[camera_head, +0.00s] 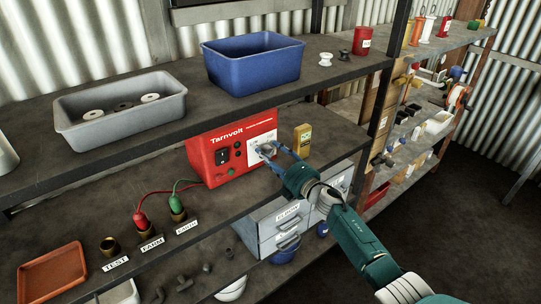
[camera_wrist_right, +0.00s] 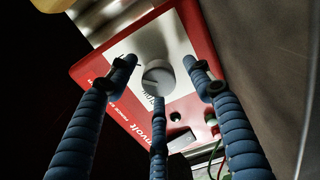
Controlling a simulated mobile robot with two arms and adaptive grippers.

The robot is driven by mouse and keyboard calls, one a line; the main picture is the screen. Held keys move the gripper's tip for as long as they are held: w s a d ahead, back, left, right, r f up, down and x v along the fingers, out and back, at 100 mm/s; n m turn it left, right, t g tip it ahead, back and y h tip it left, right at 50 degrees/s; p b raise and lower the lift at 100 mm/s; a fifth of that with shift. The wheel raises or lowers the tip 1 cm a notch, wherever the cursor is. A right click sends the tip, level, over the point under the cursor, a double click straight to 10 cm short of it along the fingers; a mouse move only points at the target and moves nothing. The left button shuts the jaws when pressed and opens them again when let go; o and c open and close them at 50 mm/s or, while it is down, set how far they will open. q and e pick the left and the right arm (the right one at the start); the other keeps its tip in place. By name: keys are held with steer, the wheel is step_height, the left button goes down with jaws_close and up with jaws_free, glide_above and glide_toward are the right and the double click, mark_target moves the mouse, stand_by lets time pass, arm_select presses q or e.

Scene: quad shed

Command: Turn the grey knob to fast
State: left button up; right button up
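The red Tarnvolt box (camera_head: 212,162) stands on the middle shelf, its front facing me. Its grey knob (camera_wrist_right: 158,76) sits on a white plate (camera_wrist_right: 133,45) and shows clearly in the right wrist view. In the head view the fingers largely cover the knob. My right gripper (camera_head: 268,152) reaches to the box's right front. In the right wrist view its three blue fingers (camera_wrist_right: 161,74) are spread around the knob, with gaps at the left and right; I cannot tell whether the lower finger touches it. The knob's setting is not readable. My left gripper is out of view.
A yellow block-like item (camera_head: 302,138) stands right of the box. A blue bin (camera_head: 252,62) and grey tray (camera_head: 120,112) sit on the shelf above. Grey drawers (camera_head: 285,225) stand below.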

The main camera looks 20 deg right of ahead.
steer(key=shift+s+d, duration=0.2)
steer(key=shift+s, duration=0.25)
steer(key=v, duration=1.1)
steer(key=s+d+f+m+g+h, duration=0.1)
steer(key=s+d+f+m+h, duration=0.15)
steer(key=f, duration=0.65)
steer(key=s+d+f+m+g+h, duration=0.1)
steer(key=s+f+m+g+h, duration=0.2)
steer(key=f, duration=0.7)
steer(key=s+f+m+g, duration=0.2)
steer(key=s+f+m, duration=0.2)
steer(key=s+f, duration=0.45)
steer(key=s+f+m+g, duration=0.1)
steer(key=s+f+m, duration=0.2)
steer(key=s+f, duration=0.55)
steer(key=s+a+f+m+g, duration=0.2)
steer(key=s+f, duration=0.5)
steer(key=s, duration=0.5)
steer(key=s+a+f+m+g, duration=0.2)
steer(key=s+f+g, duration=0.2)
steer(key=s+f, duration=0.3)
steer(key=s+a+f+m+g, duration=0.2)
steer(key=s+f, duration=0.4)
steer(key=s, duration=1.1)
steer(key=shift+s+a+f+m+g+h, duration=0.2)
steer(key=shift+a+f+m+g+h, duration=0.2)
steer(key=shift+m+g, duration=0.1)
